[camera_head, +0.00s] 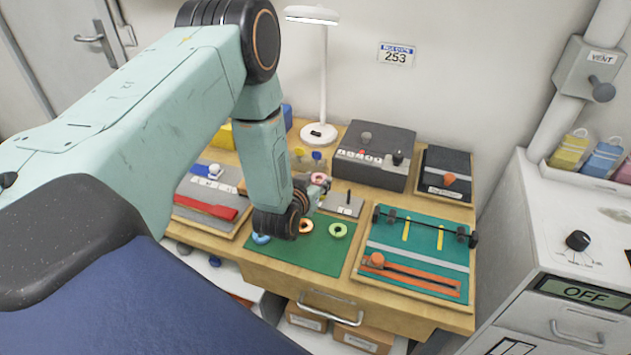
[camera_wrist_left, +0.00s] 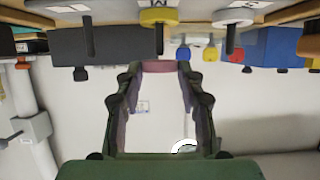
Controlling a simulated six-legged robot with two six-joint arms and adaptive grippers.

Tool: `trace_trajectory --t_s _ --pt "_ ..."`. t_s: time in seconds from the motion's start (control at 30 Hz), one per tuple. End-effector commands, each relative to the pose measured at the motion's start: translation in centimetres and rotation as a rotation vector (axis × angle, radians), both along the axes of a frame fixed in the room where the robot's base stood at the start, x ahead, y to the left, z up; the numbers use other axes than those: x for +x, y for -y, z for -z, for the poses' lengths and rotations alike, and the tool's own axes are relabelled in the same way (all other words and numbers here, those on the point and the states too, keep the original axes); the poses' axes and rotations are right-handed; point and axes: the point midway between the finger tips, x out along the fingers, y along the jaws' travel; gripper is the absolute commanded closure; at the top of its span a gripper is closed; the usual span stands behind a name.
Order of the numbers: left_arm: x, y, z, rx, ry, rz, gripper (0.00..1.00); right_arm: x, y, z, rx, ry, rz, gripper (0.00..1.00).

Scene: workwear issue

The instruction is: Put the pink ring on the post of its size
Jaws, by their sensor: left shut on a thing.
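My left gripper (camera_head: 317,186) is shut on the pink ring (camera_head: 319,177), above the table by the grey post board (camera_head: 343,208). In the left wrist view, which is upside down, the pink ring (camera_wrist_left: 158,67) sits between the fingertips (camera_wrist_left: 158,72). One dark post (camera_head: 348,196) shows at the board's right; the arm hides the rest. The wrist view shows three posts: a bare one (camera_wrist_left: 89,40), one with a yellow ring (camera_wrist_left: 158,16) at its base, and one with a pale ring (camera_wrist_left: 231,16). The held ring appears apart from them. My right gripper is not in view.
A green mat (camera_head: 290,257) in front holds blue (camera_head: 261,239), orange (camera_head: 305,226) and green (camera_head: 338,230) rings. A grey box (camera_head: 375,153) stands behind. A teal board (camera_head: 420,245) with a dark bar lies right; a lamp (camera_head: 322,80) stands at the back.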

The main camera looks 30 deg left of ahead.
Motion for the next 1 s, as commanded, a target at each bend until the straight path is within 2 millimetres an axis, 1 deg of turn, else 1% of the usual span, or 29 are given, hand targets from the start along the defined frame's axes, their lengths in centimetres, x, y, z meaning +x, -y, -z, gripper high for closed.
trace_trajectory --t_s 1.0 --pt "0.0 0.0 1.3 0.0 0.0 0.0 0.71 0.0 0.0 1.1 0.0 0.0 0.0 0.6"
